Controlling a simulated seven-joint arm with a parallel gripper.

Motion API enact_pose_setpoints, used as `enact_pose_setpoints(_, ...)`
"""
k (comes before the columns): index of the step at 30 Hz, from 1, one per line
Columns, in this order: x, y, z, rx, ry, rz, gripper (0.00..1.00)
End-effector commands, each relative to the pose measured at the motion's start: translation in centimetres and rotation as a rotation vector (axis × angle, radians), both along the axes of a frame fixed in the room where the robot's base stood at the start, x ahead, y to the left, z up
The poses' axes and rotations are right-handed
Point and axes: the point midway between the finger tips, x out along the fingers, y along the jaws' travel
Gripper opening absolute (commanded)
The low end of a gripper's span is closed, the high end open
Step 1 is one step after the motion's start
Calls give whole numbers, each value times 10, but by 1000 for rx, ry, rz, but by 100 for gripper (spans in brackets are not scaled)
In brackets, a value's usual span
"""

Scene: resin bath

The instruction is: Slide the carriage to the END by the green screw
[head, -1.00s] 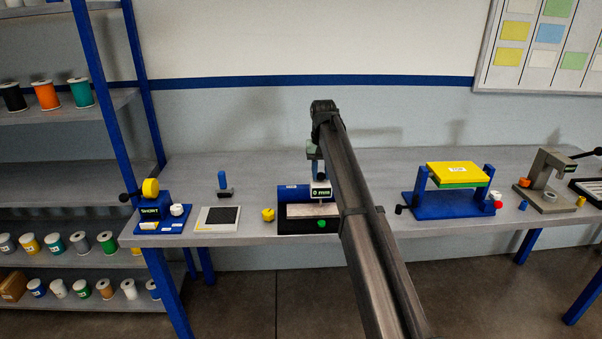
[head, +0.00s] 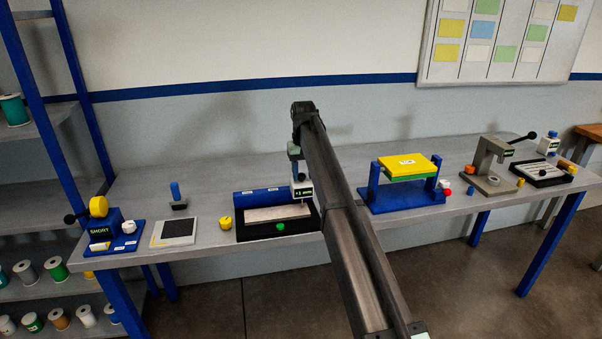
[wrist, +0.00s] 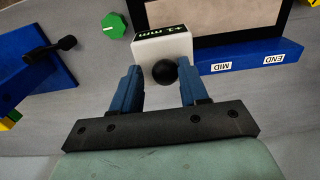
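The carriage (head: 302,190) is a white block marked "+1 mm" with a black ball knob. It sits near the right end of a blue rail (head: 245,205) behind a black tray with a pale plate. The green screw (head: 280,226) is at the tray's front. In the wrist view, the carriage (wrist: 162,46) is beside the upside-down MID label (wrist: 221,67), with the END label (wrist: 273,58) farther right; the green screw (wrist: 115,25) is at upper left. My gripper (wrist: 163,80) is open, its blue fingers either side of the knob (wrist: 165,72), with small gaps visible.
A blue stand with a yellow-topped plate (head: 407,165) is right of the tray. A yellow knob (head: 225,222) and a dark-topped pad (head: 174,231) lie to its left. A grey press (head: 490,165) stands farther right. My arm crosses in front of the tray's right end.

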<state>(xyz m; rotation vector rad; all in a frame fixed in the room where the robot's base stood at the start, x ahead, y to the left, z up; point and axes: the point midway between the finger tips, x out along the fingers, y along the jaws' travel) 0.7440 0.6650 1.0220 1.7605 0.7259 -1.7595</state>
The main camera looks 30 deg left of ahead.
Motion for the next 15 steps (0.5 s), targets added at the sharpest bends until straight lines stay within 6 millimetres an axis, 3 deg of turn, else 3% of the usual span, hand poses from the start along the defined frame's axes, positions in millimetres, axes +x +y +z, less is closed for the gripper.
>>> enact_pose_setpoints(6, 0, 0, 0, -1, -1, -1, 57)
enact_pose_setpoints(15, 0, 1, 3, 1, 0, 1, 57)
